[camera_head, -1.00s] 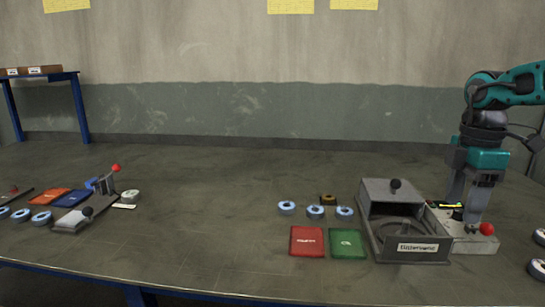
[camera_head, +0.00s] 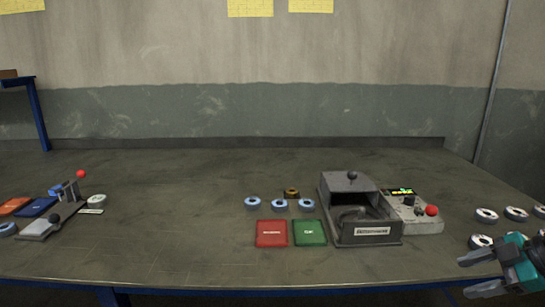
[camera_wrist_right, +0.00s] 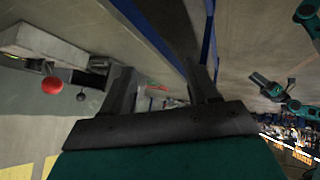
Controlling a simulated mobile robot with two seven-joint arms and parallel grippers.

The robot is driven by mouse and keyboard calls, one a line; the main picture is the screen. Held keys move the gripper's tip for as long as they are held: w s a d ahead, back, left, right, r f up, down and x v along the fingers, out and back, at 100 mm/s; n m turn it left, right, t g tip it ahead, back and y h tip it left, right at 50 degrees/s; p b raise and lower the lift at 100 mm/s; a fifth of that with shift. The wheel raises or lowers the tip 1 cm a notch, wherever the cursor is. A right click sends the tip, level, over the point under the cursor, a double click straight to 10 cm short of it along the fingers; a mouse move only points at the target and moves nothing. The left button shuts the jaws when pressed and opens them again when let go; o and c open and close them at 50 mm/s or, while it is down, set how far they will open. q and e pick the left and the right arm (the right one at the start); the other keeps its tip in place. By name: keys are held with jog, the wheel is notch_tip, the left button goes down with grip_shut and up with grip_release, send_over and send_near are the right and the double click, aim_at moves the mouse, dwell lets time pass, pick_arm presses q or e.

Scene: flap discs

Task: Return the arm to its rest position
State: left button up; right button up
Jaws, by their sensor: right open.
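My right gripper (camera_head: 464,278) is at the lower right of the head view, at the table's front right edge, low and pointing left. Its fingers are apart with nothing between them. In the right wrist view its two dark fingers (camera_wrist_right: 160,82) also stand apart and empty. What looks like my left gripper (camera_wrist_right: 270,86) shows small at the right of the right wrist view; its jaws are too small to judge. The left arm is not in the head view.
A grey machine (camera_head: 360,228) with a control box (camera_head: 415,213) and red knob stands on the table (camera_head: 180,240). Red (camera_head: 272,233) and green (camera_head: 310,232) pads lie beside it. Several discs (camera_head: 487,215) lie near my right gripper. A lever fixture (camera_head: 60,212) stands at left.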

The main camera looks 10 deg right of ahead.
jog(key=s+a+f+m+t+h, duration=0.1)
jog(key=s+a+f+m+t, duration=0.15)
jog(key=f, duration=0.25)
jog(key=s+a+f+m+t+h+p, duration=0.1)
jog(key=s+a+f+m+t, duration=0.1)
jog(key=s+f, duration=0.3)
jog(key=s+a+f+m+t+h, duration=0.1)
jog(key=s+a+f+m+t, duration=0.15)
jog(key=f, duration=0.35)
pick_arm(q)
jog(key=shift+s+a+f+y+p, duration=0.2)
jog(key=shift+s+a+p, duration=0.1)
jog(key=shift+a, duration=0.2)
jog(key=shift+s+a+f+y+p, duration=0.1)
jog(key=shift+s+a+y+p, duration=0.15)
jog(key=shift+a, duration=0.2)
pick_arm(e)
jog(key=s+a+f+m+g, duration=0.1)
jog(key=s+a+m, duration=0.1)
jog(key=a, duration=0.8)
jog(key=s+a+f+m+g+h, duration=0.1)
jog(key=a+f+m, duration=0.1)
jog(key=a, duration=0.9)
jog(key=shift+s+a+f+m, duration=0.25)
jog(key=shift+s+m, duration=0.1)
jog(key=shift+m, duration=0.15)
